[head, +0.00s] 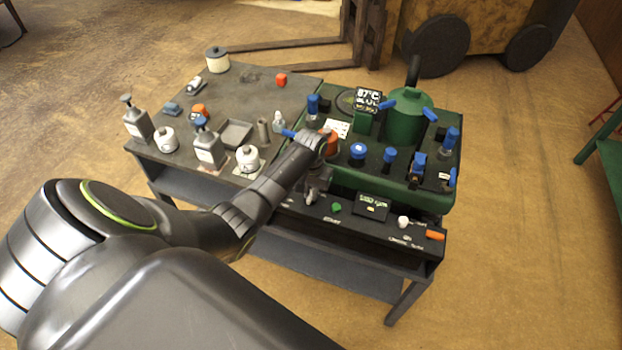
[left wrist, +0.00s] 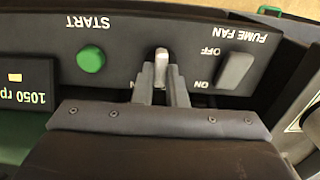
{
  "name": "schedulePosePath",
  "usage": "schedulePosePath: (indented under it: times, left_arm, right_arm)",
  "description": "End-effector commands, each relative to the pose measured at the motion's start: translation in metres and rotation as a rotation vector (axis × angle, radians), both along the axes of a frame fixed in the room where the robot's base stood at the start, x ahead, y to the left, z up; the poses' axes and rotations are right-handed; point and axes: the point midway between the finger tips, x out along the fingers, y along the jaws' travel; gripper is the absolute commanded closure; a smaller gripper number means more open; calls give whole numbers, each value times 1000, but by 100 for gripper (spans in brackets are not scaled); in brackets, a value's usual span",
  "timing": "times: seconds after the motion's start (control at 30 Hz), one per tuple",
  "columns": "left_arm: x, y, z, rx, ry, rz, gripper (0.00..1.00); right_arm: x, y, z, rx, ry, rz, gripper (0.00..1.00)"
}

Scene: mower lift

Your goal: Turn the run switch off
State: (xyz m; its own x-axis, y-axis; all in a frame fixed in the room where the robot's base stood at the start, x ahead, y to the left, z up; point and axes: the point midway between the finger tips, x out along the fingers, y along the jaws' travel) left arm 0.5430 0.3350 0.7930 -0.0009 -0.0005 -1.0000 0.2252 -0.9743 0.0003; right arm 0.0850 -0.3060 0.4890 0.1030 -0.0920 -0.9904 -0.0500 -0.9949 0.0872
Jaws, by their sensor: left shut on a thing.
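The run switch, a silver toggle lever (left wrist: 161,66), stands on the dark front panel between the green START button and the FUME FAN switch. My left gripper (left wrist: 165,88) is shut on this lever, with its fingers close about it. A partly hidden label lies beside the fingers; the lever's own labels cannot be read fully. In the head view my left gripper (head: 312,193) reaches down to the panel at the front of the green machine (head: 345,183), and the arm hides part of the panel. My right gripper is not in view.
The green START button (left wrist: 91,59) and a 1050 rpm display (left wrist: 22,85) are left of the fingers in the wrist view; the grey FUME FAN rocker (left wrist: 235,71) is close on the right. Bottles and jars stand on the grey bench (head: 256,92). A white knob (head: 403,222) is farther right.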

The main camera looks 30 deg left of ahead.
Motion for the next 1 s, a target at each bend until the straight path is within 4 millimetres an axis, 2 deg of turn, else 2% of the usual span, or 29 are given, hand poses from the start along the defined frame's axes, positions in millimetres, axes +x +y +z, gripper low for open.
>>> schedulePosePath:
  times: [0.03, 0.1, 0.4, 0.7, 1.0]
  left_arm:
    - [0, 0, 7, 0, 1, 45, 100]
    - [0, 1, 7, 0, 0, 111, 100]
    - [1, 1, 5, 0, -2, 353, 100]
    - [1, 2, 3, 1, -3, 499, 100]
    - [1, 3, 1, 2, -5, 547, 100]
  right_arm:
    - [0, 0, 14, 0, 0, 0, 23]
    - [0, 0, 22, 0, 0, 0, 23]
    - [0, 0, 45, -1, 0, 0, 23]
    - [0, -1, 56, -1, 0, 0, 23]
    - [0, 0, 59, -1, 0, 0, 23]
